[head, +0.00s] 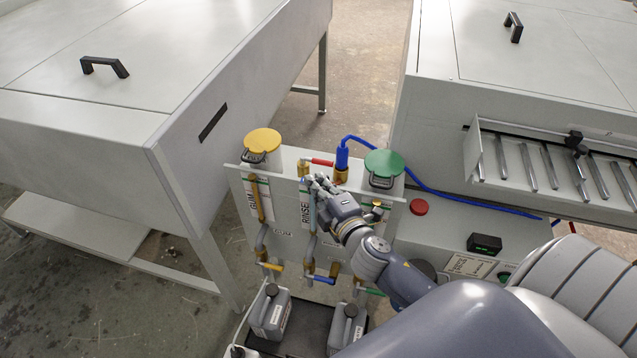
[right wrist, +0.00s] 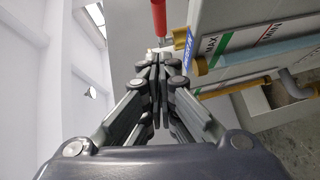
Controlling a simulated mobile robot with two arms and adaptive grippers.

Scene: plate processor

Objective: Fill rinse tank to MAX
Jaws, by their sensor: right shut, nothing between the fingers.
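The rinse tank front has a RINSE label (head: 305,208) and a sight tube beside it. My right gripper (head: 318,183) is shut and empty, at the top of that label, below a red valve handle (head: 322,162) on a brass fitting (head: 303,172). In the right wrist view the shut fingertips (right wrist: 158,58) point at the red handle (right wrist: 159,18); I cannot tell whether they touch. A MAX/MIN gauge label (right wrist: 238,42) lies to their right. A blue lever (head: 322,279) sits low on the rinse pipe. My left gripper is not seen.
A yellow lid (head: 262,140) and a green lid (head: 384,163) flank the panel. A blue hose (head: 440,187) runs right from the top fitting. Grey canisters (head: 270,312) stand below. A red button (head: 419,207) is at right. Large cabinets (head: 190,110) stand either side.

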